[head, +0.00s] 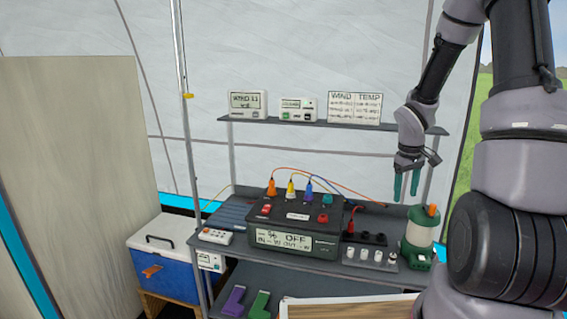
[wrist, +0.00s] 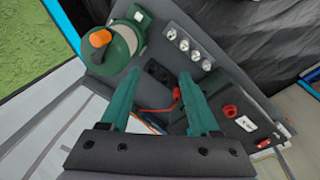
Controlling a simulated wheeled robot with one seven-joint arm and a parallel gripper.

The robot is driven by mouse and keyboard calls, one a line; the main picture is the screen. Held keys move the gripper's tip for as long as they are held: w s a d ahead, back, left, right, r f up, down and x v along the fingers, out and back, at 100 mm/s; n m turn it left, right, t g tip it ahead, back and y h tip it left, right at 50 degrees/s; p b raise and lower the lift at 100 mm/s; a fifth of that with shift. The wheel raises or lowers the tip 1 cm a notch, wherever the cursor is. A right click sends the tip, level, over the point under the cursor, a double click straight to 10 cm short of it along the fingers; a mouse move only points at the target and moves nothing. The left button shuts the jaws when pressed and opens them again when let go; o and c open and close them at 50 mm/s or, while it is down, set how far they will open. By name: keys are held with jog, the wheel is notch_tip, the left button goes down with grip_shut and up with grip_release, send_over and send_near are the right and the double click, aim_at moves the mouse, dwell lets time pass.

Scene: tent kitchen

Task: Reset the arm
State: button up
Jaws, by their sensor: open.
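My arm reaches in from the right side of the head view. My gripper (head: 407,186) points down in front of the rack, above the right part of the middle shelf. Its two green fingers are apart with nothing held between them. In the wrist view my gripper (wrist: 186,85) is open above the shelf, with a red plug and cable (wrist: 160,108) showing below and between the fingers. The green and cream lantern (head: 420,228) with an orange knob stands below and to the right of the fingers. It also shows at the upper left of the wrist view (wrist: 122,46).
A black power box (head: 297,225) reading OFF has several coloured plugs. A socket strip (head: 368,257) holds small white pieces. Display boxes (head: 247,104) and a WIND/TEMP board (head: 354,107) sit on the upper shelf (head: 320,123). A blue cooler (head: 165,260) stands left. A wooden surface (head: 345,308) is in front.

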jog(key=s+a+r+m+t, duration=0.1)
jog(key=s+a+r+m, duration=0.15)
jog(key=r, duration=0.65)
jog(key=s+a+r+m+t, duration=0.2)
jog(key=s+a+r, duration=0.15)
jog(key=r, duration=0.55)
jog(key=s+a+r+m+t+y, duration=0.1)
jog(key=s+a+r, duration=0.2)
jog(key=s+r, duration=0.2)
jog(key=s+a+r+m+t+y, duration=0.1)
jog(key=s+a+r, duration=0.3)
jog(key=s, duration=0.4)
jog(key=shift+s+r+m+t+y, duration=0.35)
jog(key=shift+r+m+y, duration=0.2)
jog(key=shift+r+y, duration=0.3)
